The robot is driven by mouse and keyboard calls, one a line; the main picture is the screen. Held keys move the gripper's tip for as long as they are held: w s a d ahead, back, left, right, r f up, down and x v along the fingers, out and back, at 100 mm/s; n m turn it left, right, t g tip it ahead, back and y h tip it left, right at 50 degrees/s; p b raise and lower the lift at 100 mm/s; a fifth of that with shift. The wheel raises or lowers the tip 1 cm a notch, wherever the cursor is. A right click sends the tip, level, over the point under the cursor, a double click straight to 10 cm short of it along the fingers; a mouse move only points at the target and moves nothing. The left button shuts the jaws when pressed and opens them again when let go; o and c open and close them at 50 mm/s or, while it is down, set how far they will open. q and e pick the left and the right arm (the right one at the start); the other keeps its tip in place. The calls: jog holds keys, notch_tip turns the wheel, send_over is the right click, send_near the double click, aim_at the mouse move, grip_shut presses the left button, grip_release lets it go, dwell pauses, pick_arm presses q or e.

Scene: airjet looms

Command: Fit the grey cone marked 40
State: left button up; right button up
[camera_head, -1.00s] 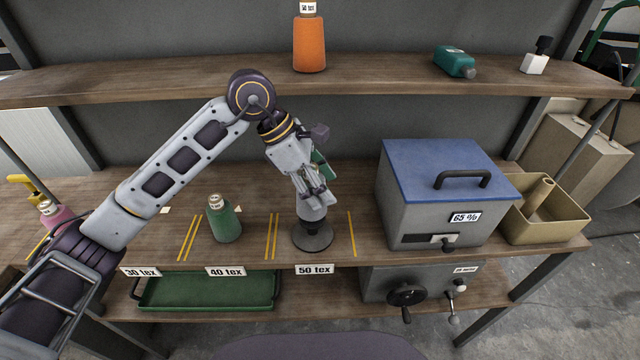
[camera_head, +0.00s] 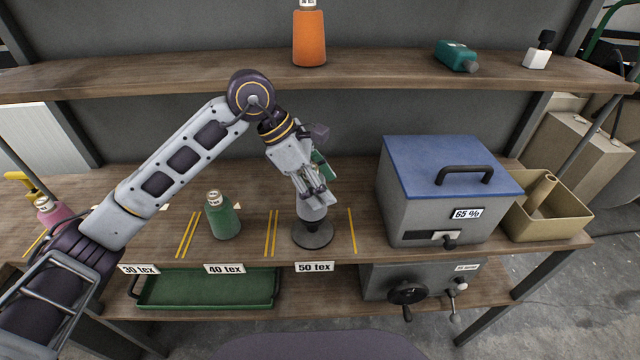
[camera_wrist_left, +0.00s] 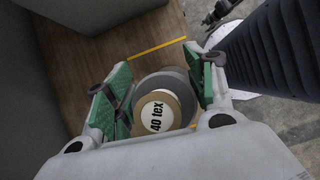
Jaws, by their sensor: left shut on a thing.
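The grey cone (camera_head: 313,212) is upright over a dark round base (camera_head: 313,237) in the bay above the "50 tex" label. My left gripper (camera_head: 315,192) comes down on it from above and is shut on its upper part. In the left wrist view the cone's round top reads "40 tex" (camera_wrist_left: 156,113), with the green-padded fingers on both sides. The fingers hide part of the cone in the head view. I cannot tell whether it is fully seated on the base. My right gripper is not in view.
A green cone (camera_head: 223,220) stands in the "40 tex" bay and a pink one (camera_head: 48,212) at far left. A grey box with a blue lid (camera_head: 440,168) is close on the right, beside a tan tray (camera_head: 570,222). An orange cone (camera_head: 309,40) stands on the upper shelf.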

pick_arm(q)
jog(key=shift+f, duration=0.15)
jog(key=o, duration=1.1)
jog(key=shift+v, duration=6)
